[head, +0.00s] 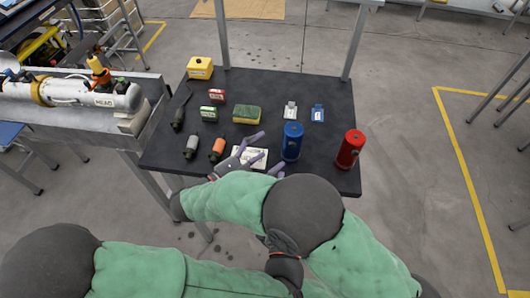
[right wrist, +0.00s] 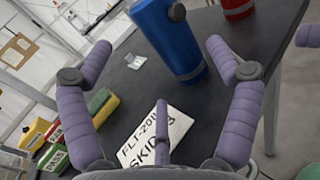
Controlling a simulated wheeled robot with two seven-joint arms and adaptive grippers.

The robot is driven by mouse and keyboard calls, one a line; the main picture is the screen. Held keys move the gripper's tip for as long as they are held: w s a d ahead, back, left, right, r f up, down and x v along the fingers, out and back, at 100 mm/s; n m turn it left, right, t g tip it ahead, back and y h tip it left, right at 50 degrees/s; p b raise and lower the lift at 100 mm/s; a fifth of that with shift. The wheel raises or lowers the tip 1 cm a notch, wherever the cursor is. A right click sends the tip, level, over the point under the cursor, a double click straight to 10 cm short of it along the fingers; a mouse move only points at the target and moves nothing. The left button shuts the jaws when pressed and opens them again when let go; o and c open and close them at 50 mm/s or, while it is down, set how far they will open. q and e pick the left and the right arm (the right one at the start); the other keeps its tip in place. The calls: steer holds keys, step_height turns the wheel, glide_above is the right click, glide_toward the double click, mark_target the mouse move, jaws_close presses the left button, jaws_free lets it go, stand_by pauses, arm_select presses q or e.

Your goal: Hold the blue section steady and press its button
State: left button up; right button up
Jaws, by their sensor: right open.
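The blue section (head: 292,142) is an upright cylinder near the front right of the dark table; in the right wrist view its body (right wrist: 172,42) stands ahead, with a small dark round part on its side. I cannot tell if that part is the button. My right gripper (head: 265,151) is open and empty, just left of the blue section, over a white label card (head: 250,158). Its spread fingers (right wrist: 158,60) show apart from the section. A purple finger (right wrist: 308,36) at the right edge seems to be my left gripper, mostly hidden.
A red cylinder (head: 350,149) stands right of the blue one. A green-yellow sponge (head: 246,114), a yellow box (head: 200,68), small red-green boxes and several dark or orange canisters fill the left side. White and blue tags (head: 317,114) lie behind.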

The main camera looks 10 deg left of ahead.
mark_target(296, 134)
steer(key=shift+w+d, duration=0.35)
steer(key=shift+d, duration=0.1)
steer(key=x, duration=0.9)
steer(key=shift+w+d, duration=0.2)
steer(key=shift+d, duration=0.1)
arm_select(q)
steer(key=shift+c, duration=0.3)
arm_select(e)
steer(key=c, duration=1.5)
arm_select(q)
jaws_close()
arm_select(e)
steer(key=shift+o, duration=0.2)
arm_select(q)
steer(key=shift+w, duration=0.1)
